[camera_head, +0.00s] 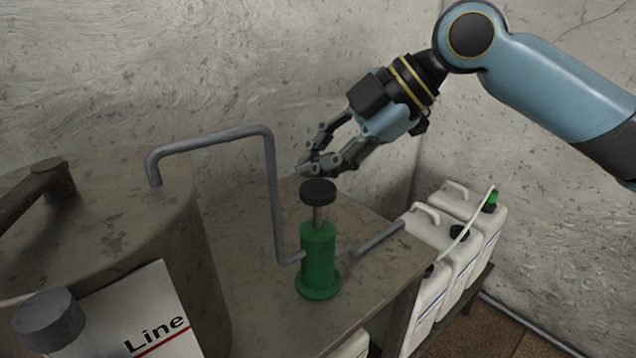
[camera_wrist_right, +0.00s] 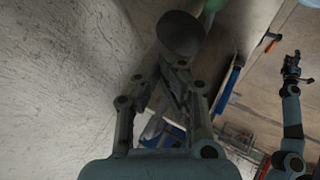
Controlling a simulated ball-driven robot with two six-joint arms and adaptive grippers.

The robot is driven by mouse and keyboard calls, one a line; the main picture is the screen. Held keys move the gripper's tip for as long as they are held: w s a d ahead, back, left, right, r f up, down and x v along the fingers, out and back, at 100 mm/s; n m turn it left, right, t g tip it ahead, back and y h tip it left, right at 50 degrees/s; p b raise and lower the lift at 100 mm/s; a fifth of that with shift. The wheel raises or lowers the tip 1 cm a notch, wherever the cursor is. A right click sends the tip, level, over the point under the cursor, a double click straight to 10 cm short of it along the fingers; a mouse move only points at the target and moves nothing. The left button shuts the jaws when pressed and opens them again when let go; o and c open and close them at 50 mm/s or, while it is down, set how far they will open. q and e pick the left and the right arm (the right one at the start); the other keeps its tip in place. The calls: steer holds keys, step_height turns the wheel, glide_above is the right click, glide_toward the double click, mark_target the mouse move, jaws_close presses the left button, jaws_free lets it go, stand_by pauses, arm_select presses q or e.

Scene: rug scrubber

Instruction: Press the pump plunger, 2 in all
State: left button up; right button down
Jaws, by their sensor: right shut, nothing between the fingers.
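The green pump (camera_head: 318,255) stands upright on the grey bench top. Its black round plunger knob (camera_head: 318,190) is raised, with a length of metal rod showing below it. My right gripper (camera_head: 308,168) is shut and empty, its fingertips close above the knob; I cannot tell if they touch. In the right wrist view, the dark round knob (camera_wrist_right: 181,36) is just beyond the fingertips, with a bit of green pump (camera_wrist_right: 212,8) behind. My left gripper (camera_wrist_right: 292,66) shows small at the right of that view, away from the pump; its jaws are too small to judge.
A bent grey pipe (camera_head: 270,190) rises left of the pump and hooks over a large metal drum (camera_head: 120,185). A short pipe (camera_head: 378,240) leaves to the right. White canisters (camera_head: 440,245) stand right of the bench. A wall is behind.

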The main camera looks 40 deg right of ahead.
mark_target(318, 189)
steer(key=shift+r+p, duration=2.1)
steer(key=shift+r, duration=0.5)
steer(key=shift+f, duration=0.1)
